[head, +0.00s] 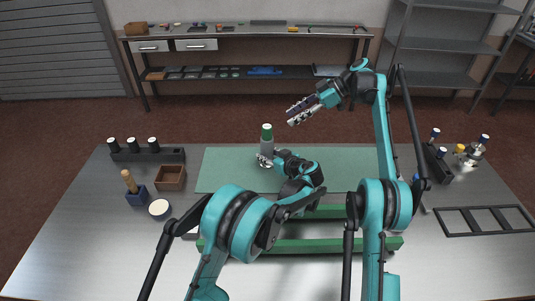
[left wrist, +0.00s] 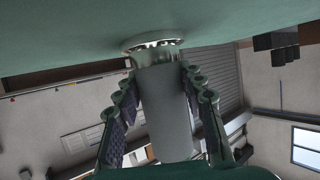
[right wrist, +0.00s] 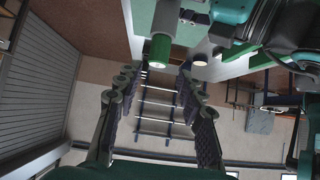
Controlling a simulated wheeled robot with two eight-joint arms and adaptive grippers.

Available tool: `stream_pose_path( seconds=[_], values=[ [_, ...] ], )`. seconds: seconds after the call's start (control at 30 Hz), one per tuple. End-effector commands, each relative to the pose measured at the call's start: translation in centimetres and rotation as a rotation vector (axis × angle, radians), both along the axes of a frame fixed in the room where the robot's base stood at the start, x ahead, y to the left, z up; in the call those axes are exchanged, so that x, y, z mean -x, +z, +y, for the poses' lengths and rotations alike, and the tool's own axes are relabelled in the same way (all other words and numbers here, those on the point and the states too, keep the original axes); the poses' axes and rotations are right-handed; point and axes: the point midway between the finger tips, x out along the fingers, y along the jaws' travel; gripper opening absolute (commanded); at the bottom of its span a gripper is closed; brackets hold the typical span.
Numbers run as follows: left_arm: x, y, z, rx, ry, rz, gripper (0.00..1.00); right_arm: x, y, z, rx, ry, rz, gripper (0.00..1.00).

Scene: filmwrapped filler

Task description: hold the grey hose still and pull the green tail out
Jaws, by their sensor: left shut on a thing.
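The grey hose (head: 267,148) stands upright on the green mat, with the green tail (head: 266,131) at its top. My left gripper (head: 264,160) is shut on the hose low down, near its metal collar; the left wrist view shows the grey hose (left wrist: 166,115) between the fingers and the collar (left wrist: 154,50) against the mat. My right gripper (head: 291,115) is raised above and to the right of the tail, open and empty. In the right wrist view the green tail (right wrist: 160,50) shows beyond the open fingertips (right wrist: 156,80), apart from them.
The green mat (head: 225,168) has free room around the hose. A black frame (head: 485,220) lies right.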

Motion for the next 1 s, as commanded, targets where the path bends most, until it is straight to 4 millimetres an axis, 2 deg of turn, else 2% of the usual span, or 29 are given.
stream_pose_path(
  seconds=[0.13,0.27,0.4,0.53,0.7,0.8,0.9,1.0],
  values=[
    [0.0,0.0,0.0,0.0,0.0,0.0,0.0,0.3,-0.3,1.3,0.064,0.046,-0.048,0.55],
    [0.0,0.0,0.0,0.0,-0.001,0.0,0.0,1.2,-0.9,4.1,0.242,0.186,-0.189,0.55],
    [0.0,0.0,0.0,0.0,-0.001,0.0,0.0,2.5,-0.9,6.9,0.51,0.449,-0.417,0.55],
    [0.0,0.0,0.0,0.0,0.0,0.0,0.0,3.6,0.4,8.5,0.742,0.728,-0.621,0.55],
    [0.0,0.0,0.0,0.0,0.0,0.0,0.0,4.3,2.9,9.7,0.96,1.027,-0.808,0.55],
    [0.0,0.0,0.0,0.0,0.0,0.0,0.0,4.5,3.9,10.1,1.03,1.131,-0.865,0.55],
    [0.0,0.0,0.0,0.0,0.0,0.0,0.0,4.5,4.1,10.3,1.062,1.179,-0.89,0.55],
    [0.0,0.0,0.0,0.0,0.0,0.0,0.0,4.1,3.3,10.2,1.068,1.187,-0.894,0.55]
  ],
)
